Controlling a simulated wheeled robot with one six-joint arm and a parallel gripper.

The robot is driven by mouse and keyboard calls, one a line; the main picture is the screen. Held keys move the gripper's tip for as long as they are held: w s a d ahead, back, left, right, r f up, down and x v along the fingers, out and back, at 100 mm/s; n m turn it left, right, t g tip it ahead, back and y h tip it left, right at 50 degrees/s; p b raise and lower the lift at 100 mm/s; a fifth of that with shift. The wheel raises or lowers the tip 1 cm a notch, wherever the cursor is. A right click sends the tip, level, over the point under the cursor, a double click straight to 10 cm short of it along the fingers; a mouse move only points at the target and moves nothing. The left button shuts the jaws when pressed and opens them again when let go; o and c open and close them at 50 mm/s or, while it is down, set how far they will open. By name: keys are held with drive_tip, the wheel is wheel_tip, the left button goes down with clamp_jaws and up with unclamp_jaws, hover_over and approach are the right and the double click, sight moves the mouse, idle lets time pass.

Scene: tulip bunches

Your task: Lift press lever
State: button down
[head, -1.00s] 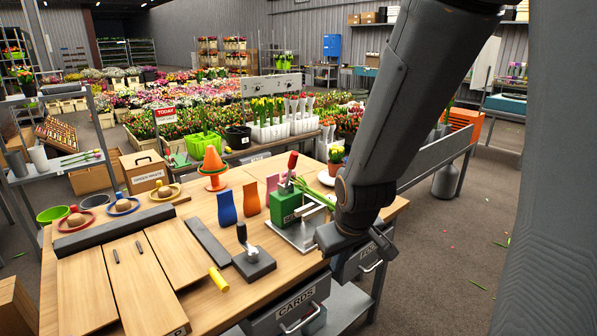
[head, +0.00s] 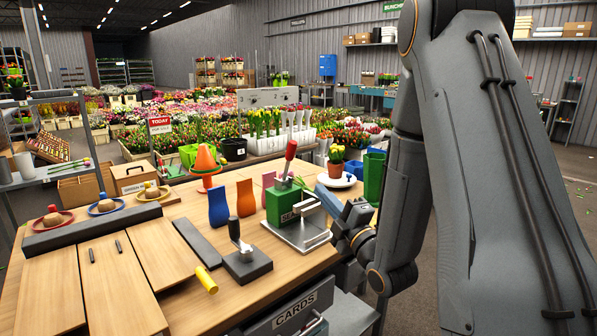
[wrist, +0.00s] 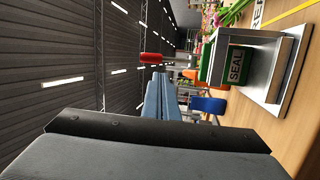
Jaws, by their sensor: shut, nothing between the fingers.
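The press is a green box marked SEAL (head: 284,207) on a metal base plate (head: 300,236), near the table's right side. Its lever has a red handle (head: 290,151) that stands up above the box, leaning slightly. In the wrist view, turned sideways, the green box (wrist: 234,66) is at right and the red handle (wrist: 151,59) lies past the fingertips, apart from them. My gripper (head: 346,215) is right of the press in the head view, below handle height. In the wrist view my gripper (wrist: 154,88) is shut and empty.
A potted tulip (head: 336,160) and green container (head: 374,177) are behind. A CARDS drawer (head: 295,309) is below.

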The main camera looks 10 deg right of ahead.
drive_tip(key=p, duration=0.4)
approach(295, 153)
drive_tip(key=shift+n+t+y, duration=0.3)
drive_tip(key=shift+n+t, duration=0.1)
drive_tip(key=x, duration=0.4)
drive_tip(key=f+x, duration=0.1)
drive_tip(key=x, duration=0.1)
drive_tip(key=shift+w+a+r, duration=0.1)
drive_tip(key=shift+w+a, duration=0.05)
drive_tip(key=shift+w, duration=0.15)
drive_tip(key=shift+r, duration=0.1)
